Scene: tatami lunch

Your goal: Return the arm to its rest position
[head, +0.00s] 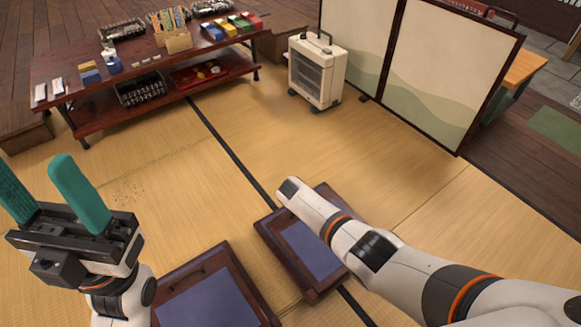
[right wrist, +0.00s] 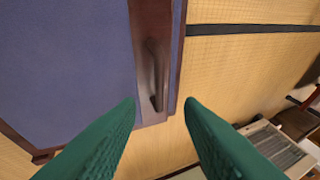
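My left gripper (head: 36,172) is at the lower left of the head view. Its two green fingers point up and stand well apart, with nothing between them. My right arm (head: 375,250) reaches in from the lower right across a dark-framed tray with a blue-purple panel (head: 305,250). Its gripper is hidden in the head view. In the right wrist view the right gripper (right wrist: 163,103) shows two green fingers spread apart and empty. Beyond the fingertips lies a wood-framed blue-purple tray (right wrist: 70,55) with a handle (right wrist: 155,75) on its edge. I cannot tell how far above it the fingers are.
A second framed tray (head: 205,300) lies at the bottom centre. A low two-tier table (head: 130,68) with boxes and utensils stands at the back left. A white heater (head: 315,72) and a folding screen (head: 435,70) stand behind. The tatami between is clear.

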